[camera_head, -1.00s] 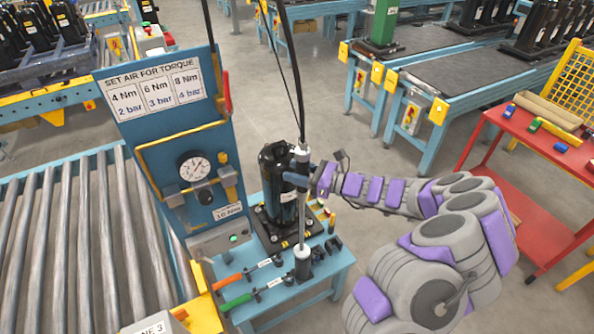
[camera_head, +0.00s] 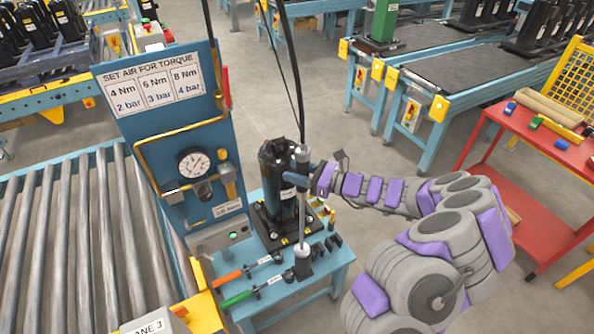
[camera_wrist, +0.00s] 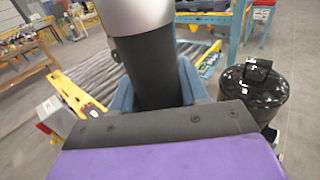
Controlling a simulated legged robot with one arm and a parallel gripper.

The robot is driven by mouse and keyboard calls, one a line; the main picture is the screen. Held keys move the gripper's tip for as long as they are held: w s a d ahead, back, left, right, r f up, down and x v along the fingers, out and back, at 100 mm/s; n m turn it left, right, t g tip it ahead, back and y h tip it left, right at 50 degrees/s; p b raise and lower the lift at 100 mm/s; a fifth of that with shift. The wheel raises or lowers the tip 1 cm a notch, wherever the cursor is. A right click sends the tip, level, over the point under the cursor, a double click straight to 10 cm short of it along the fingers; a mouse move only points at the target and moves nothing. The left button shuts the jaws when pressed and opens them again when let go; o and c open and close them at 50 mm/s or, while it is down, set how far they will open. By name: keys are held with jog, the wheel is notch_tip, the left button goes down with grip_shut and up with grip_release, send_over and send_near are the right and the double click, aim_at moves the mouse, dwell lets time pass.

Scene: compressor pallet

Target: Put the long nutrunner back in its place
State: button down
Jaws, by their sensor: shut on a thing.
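The long nutrunner (camera_head: 302,205) stands about upright, with a thin grey shaft and a hose running up from its top. My gripper (camera_head: 300,180) is shut on its dark upper body. In the wrist view the nutrunner (camera_wrist: 150,70) shows as a black grip below a silver part, between my blue jaws (camera_wrist: 155,95). Its lower end meets a pale cup-shaped holder (camera_head: 302,254) on the blue bench. I cannot tell how deep the end sits in it. The black compressor (camera_head: 277,190) stands just behind and left of the shaft.
Orange-handled (camera_head: 229,277) and green-handled (camera_head: 237,299) tools lie at the bench's (camera_head: 325,262) front left. A blue panel (camera_head: 150,125) with a gauge (camera_head: 194,163) and roller conveyor (camera_head: 80,235) stand left. A red table (camera_head: 540,150) is right, with floor between.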

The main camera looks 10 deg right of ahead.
jog(key=shift+f, duration=0.35)
jog(key=shift+c, duration=2.4)
grip_release()
jog(key=shift+f, duration=0.1)
jog(key=p+v, duration=0.2)
jog(key=v, duration=1.5)
jog(key=shift+d, duration=0.25)
jog(key=shift+s, duration=0.1)
